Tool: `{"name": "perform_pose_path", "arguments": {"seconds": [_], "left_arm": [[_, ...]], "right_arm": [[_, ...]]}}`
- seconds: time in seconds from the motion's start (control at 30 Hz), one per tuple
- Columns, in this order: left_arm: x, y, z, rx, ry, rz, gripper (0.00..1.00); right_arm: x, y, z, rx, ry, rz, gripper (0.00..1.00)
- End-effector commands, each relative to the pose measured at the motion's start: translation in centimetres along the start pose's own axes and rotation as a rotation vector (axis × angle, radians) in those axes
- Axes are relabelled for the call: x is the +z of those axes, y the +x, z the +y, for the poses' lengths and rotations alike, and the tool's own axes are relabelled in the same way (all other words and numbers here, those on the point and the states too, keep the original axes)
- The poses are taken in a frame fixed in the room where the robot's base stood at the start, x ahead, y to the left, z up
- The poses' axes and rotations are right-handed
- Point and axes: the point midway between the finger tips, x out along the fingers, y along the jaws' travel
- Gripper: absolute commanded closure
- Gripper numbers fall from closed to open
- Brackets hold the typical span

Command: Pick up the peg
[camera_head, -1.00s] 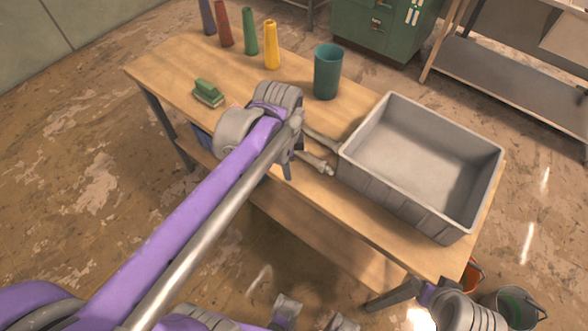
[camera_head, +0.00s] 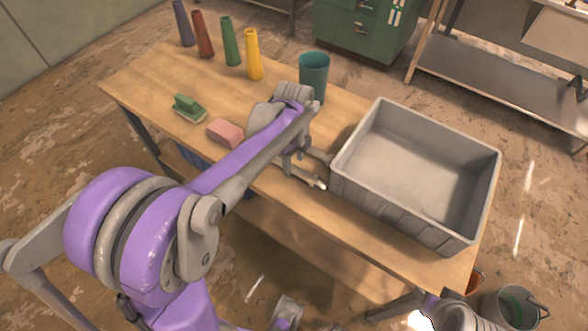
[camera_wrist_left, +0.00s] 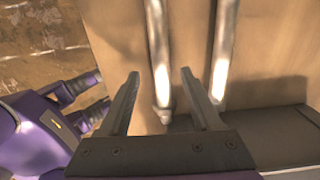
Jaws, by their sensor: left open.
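My left gripper (camera_head: 292,160) is over the table's front half, left of the grey crate. In the left wrist view its two fingers (camera_wrist_left: 160,74) are apart with nothing held. Two slim silvery rods lie on the tabletop there; which is the peg, I cannot tell. The nearer rod (camera_head: 308,180) shows in front of the gripper, and the farther rod (camera_head: 320,154) is partly hidden behind it. In the wrist view one rod (camera_wrist_left: 157,45) lies in line with the gap between the fingers, and the other (camera_wrist_left: 224,45) lies to the right. My right gripper is not clearly in view.
The deep grey crate (camera_head: 400,215) fills the right of the wooden table (camera_head: 150,80). A teal cup (camera_head: 314,78) stands behind the gripper. A pink block (camera_head: 225,132) and a green brush (camera_head: 187,104) lie left. Purple, red, green and yellow cones (camera_head: 254,55) stand along the back.

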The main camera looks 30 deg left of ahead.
Motion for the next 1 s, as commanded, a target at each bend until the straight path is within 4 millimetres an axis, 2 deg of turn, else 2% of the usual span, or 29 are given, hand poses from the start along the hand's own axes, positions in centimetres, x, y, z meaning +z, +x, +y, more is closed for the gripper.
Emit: {"name": "perform_pose_path", "arguments": {"seconds": [0.1,0.2,0.47,0.8,0.83,1.0], "left_arm": [[0.1,1.9,-0.2,-0.001,0.000,0.000,0.35],[0.0,2.7,-0.2,-0.001,0.000,0.001,0.35],[0.0,3.0,-0.1,-0.002,0.000,0.001,0.35],[0.1,2.9,-0.1,-0.001,0.000,0.001,0.96],[0.0,2.9,-0.1,-0.001,0.000,0.001,1.00],[0.1,2.9,-0.1,-0.001,0.000,0.001,1.00]], "right_arm": [[0.1,0.2,0.0,0.000,0.000,-0.001,0.50],[0.2,0.2,0.0,0.000,0.000,-0.001,0.50],[0.2,0.2,0.0,0.000,0.000,-0.001,0.50],[0.2,0.2,0.0,0.000,0.000,-0.001,0.50],[0.2,0.2,0.0,0.000,0.000,-0.001,0.50],[0.2,0.2,0.0,0.000,0.000,-0.001,0.50]]}}
